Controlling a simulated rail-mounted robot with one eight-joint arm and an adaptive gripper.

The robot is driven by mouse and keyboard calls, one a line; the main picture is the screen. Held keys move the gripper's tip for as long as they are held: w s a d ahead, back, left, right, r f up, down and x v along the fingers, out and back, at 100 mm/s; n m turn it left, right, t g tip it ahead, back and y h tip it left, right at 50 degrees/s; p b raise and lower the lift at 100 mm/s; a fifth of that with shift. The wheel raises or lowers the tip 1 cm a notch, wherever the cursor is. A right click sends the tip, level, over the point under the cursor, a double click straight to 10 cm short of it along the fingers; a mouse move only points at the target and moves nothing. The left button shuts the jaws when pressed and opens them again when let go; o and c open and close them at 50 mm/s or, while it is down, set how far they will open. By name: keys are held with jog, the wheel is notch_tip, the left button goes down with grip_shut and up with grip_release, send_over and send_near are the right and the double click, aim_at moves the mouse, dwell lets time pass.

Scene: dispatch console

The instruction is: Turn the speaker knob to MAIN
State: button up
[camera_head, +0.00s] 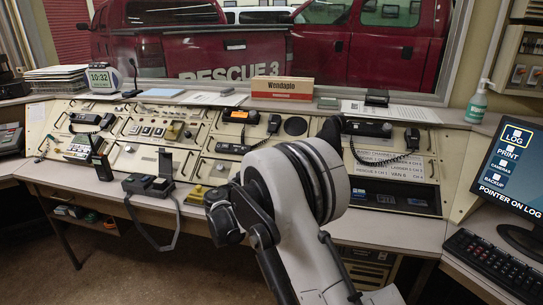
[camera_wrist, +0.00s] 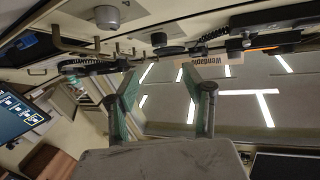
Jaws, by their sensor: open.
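My gripper (camera_wrist: 168,86) shows in the wrist view with two green-grey fingers spread apart and nothing between them. In the head view my arm's large white joint hides it and part of the console's middle. The cream console (camera_head: 205,140) runs across the head view. In the wrist view a grey round knob (camera_wrist: 107,16) sits on a cream panel at the top, apart from the fingertips. A smaller dark knob (camera_wrist: 158,39) is to its right. I cannot read their labels, so I cannot tell which is the speaker knob, its setting or where MAIN lies.
A round speaker grille (camera_head: 295,126) is left of my arm. Metal handles (camera_wrist: 75,45) stick out from the panel. A monitor (camera_head: 510,165) and keyboard (camera_head: 495,262) are at far right.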

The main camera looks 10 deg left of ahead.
jog(key=b+x, duration=0.1)
jog(key=x, duration=1.2)
jog(key=shift+b, duration=0.3)
grip_shut()
